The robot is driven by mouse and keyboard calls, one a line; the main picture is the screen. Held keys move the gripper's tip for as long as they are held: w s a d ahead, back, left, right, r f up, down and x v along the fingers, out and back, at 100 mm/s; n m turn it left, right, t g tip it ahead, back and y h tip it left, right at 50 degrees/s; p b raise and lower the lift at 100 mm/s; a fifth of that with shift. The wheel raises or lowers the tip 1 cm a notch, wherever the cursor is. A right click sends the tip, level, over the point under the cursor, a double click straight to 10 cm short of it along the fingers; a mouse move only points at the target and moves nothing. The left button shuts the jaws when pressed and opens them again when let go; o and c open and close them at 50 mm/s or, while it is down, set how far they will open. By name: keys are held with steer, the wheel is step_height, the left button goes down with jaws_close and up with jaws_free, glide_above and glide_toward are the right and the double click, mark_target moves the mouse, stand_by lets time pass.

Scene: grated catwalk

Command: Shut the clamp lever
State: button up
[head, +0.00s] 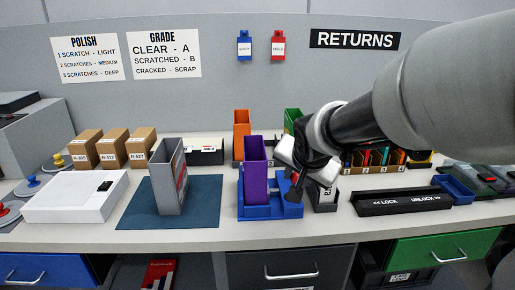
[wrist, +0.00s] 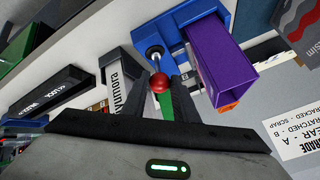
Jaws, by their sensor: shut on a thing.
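The clamp lever (wrist: 156,58) shows in the wrist view as a short metal rod with a red ball knob (wrist: 159,83) at its end, beside the blue fixture (wrist: 208,22). My gripper (wrist: 160,88) has its two dark fingers on either side of the red knob and is shut on it. In the head view my gripper (head: 293,192) is at the right side of the blue fixture (head: 262,211), and the lever is mostly hidden there. A purple case (head: 256,172) stands upright in the fixture; it also shows in the wrist view (wrist: 222,62).
A grey case (head: 168,185) stands on a dark blue mat (head: 202,215) to the left. A black lock/unlock bar (head: 402,201) lies to the right. A white and dark labelled box (head: 325,197) is close by my gripper. Bare counter (head: 330,228) runs along the front.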

steer(key=shift+s+f, duration=0.15)
steer(key=shift+f, duration=0.1)
steer(key=o, duration=1)
steer(key=shift+r, duration=0.1)
steer(key=shift+s+r, duration=0.1)
steer(key=shift+r, duration=0.2)
steer(key=p+v, duration=0.3)
steer(key=v, duration=1.3)
steer(key=shift+s+r+p, duration=0.25)
steer(key=shift+s+p, duration=0.05)
steer(key=shift+p, duration=0.05)
